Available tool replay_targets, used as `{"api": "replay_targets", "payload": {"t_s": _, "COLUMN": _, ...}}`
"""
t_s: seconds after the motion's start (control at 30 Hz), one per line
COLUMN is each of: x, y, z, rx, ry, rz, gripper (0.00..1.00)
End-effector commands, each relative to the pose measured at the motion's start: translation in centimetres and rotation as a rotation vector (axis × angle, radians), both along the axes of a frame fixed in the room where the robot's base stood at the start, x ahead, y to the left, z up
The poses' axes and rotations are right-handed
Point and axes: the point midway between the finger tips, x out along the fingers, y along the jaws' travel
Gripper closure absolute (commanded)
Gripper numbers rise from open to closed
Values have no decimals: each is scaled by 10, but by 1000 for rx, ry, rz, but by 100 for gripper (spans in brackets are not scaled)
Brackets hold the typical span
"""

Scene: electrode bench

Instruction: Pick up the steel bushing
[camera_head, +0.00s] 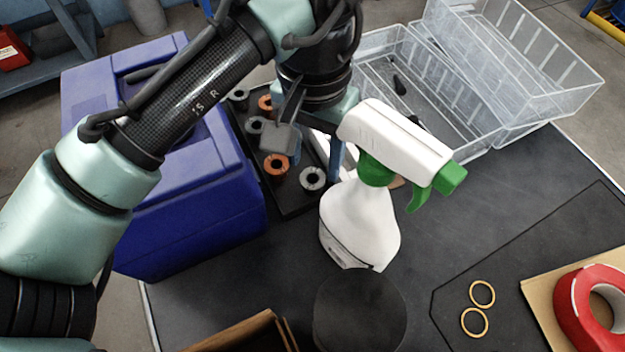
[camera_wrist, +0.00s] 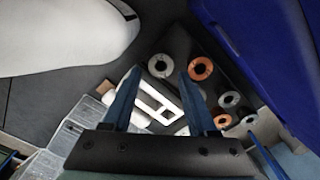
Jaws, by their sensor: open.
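Several grey steel-looking bushings and two copper-coloured ones lie on a black tray (camera_head: 292,209). The nearest grey bushing (camera_head: 312,178) sits near the tray's front right corner. A copper bushing (camera_head: 275,165) lies to its left. Other grey bushings (camera_head: 256,125) (camera_head: 239,96) and a copper one (camera_head: 265,103) lie farther back. My gripper (camera_head: 316,163) is open and empty over the tray, partly hidden by the spray bottle. In the wrist view, the nearest grey bushing (camera_wrist: 160,65) shows between the fingertips of my gripper (camera_wrist: 160,74), seemingly beyond them; I cannot tell the height gap.
A white spray bottle (camera_head: 358,228) with a green trigger stands close right of the gripper. A blue box (camera_head: 195,215) stands left of the tray. Clear bins (camera_head: 470,130) are behind right. A white frame-like object (camera_wrist: 165,106) lies near the tray. Red tape (camera_head: 575,310) is front right.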

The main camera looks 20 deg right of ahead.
Motion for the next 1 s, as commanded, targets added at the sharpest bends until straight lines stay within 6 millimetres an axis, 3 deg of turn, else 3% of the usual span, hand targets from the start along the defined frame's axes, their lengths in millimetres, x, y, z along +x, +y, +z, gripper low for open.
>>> {"api": "replay_targets", "payload": {"t_s": 0.03, "x": 0, "y": 2, "z": -13, "rx": 4, "ry": 0, "rz": 1, "gripper": 42}}
{"api": "replay_targets", "payload": {"t_s": 0.2, "x": 0, "y": 2, "z": -36, "rx": 2, "ry": 1, "rz": 0, "gripper": 42}}
{"api": "replay_targets", "payload": {"t_s": 0.53, "x": 0, "y": 2, "z": -41, "rx": 0, "ry": 0, "rz": 0, "gripper": 42}}
{"api": "replay_targets", "payload": {"t_s": 0.87, "x": 0, "y": 2, "z": -41, "rx": 0, "ry": 0, "rz": 0, "gripper": 99}}
{"api": "replay_targets", "payload": {"t_s": 1.0, "x": 0, "y": 2, "z": -41, "rx": 0, "ry": 0, "rz": 0, "gripper": 100}}
